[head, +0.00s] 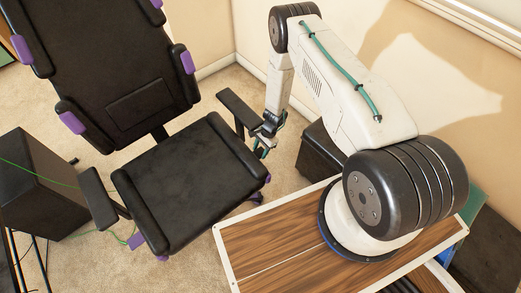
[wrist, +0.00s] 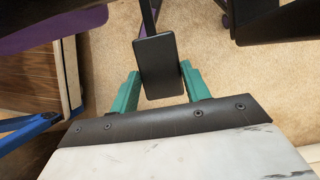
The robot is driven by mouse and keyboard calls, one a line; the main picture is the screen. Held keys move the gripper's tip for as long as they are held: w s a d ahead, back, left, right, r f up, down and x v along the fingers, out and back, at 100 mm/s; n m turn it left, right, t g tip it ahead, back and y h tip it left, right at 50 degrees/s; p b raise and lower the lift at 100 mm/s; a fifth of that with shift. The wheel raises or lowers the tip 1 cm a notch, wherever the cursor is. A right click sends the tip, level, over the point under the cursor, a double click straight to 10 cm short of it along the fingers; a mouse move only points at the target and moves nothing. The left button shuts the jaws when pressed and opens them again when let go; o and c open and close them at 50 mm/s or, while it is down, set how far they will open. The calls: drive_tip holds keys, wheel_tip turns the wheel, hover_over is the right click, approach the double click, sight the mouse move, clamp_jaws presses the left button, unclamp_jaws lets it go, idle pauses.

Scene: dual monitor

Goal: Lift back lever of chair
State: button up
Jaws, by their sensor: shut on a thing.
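The black office chair with purple accents (head: 185,180) stands on the carpet, its seat in the middle of the head view and its backrest at the upper left. My gripper (head: 262,150) is beside the seat's right side, below the right armrest. In the wrist view a flat black lever paddle (wrist: 159,58) on a thin rod lies between the green fingers of my gripper (wrist: 160,80), which are shut on it. The lever is hidden in the head view. Dark chair parts with purple edges (wrist: 50,30) show along the top of the wrist view.
The right armrest (head: 238,107) is close to my gripper. A black box (head: 325,150) stands by the wall at the right. A dark cabinet (head: 38,185) is left of the chair, with a green cable near it. Some carpet behind my gripper is clear.

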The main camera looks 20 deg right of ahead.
drive_tip(key=r, duration=0.2)
drive_tip(key=a+r, duration=0.1)
drive_tip(key=r, duration=0.2)
drive_tip(key=shift+s, duration=0.1)
drive_tip(key=shift+s+a+r, duration=0.1)
drive_tip(key=shift+a+r, duration=0.1)
drive_tip(key=shift+r, duration=0.2)
